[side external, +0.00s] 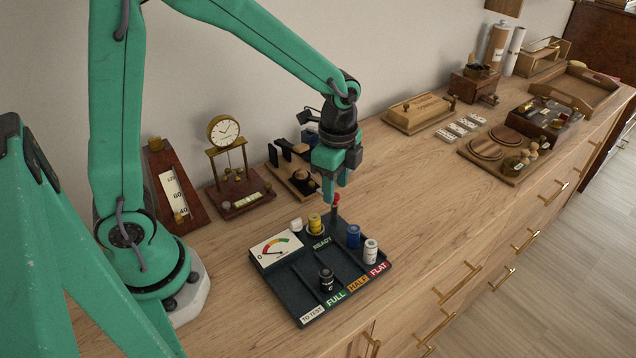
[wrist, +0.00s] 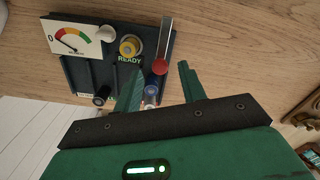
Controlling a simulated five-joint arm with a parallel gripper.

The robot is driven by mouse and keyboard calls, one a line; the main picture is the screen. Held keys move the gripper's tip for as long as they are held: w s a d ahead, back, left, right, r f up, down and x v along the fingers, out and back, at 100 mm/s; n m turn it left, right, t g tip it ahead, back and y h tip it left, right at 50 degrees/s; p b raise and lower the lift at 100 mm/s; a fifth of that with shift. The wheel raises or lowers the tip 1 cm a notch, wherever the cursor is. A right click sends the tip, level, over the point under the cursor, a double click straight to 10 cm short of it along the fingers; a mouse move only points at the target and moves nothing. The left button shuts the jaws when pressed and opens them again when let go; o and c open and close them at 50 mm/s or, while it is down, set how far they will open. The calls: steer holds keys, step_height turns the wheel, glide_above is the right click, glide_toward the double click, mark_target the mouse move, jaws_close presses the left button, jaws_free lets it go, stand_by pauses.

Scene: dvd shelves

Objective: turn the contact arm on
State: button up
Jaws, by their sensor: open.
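The contact arm is a metal bar with a red knob (side external: 336,198) at the back right of a dark battery tester (side external: 330,312). In the wrist view, its bar (wrist: 165,38) runs from the tester's far edge to the red knob (wrist: 160,67). A yellow battery (side external: 315,223) stands beside it at the READY label, and the bar does not lie over it. The gauge (side external: 276,248) needle points near 0. My gripper (side external: 336,188) is open and empty, pointing down at the knob. In the wrist view, the knob shows between and beyond the fingertips (wrist: 160,78).
Black (side external: 326,279), blue (side external: 353,236) and white (side external: 370,250) batteries stand in the tester's lanes. A small white piece (side external: 296,224) is beside the gauge. A clock stand (side external: 238,190) and a wooden stand (side external: 295,177) are behind.

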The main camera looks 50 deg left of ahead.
steer(key=shift+f, duration=0.75)
jaws_close()
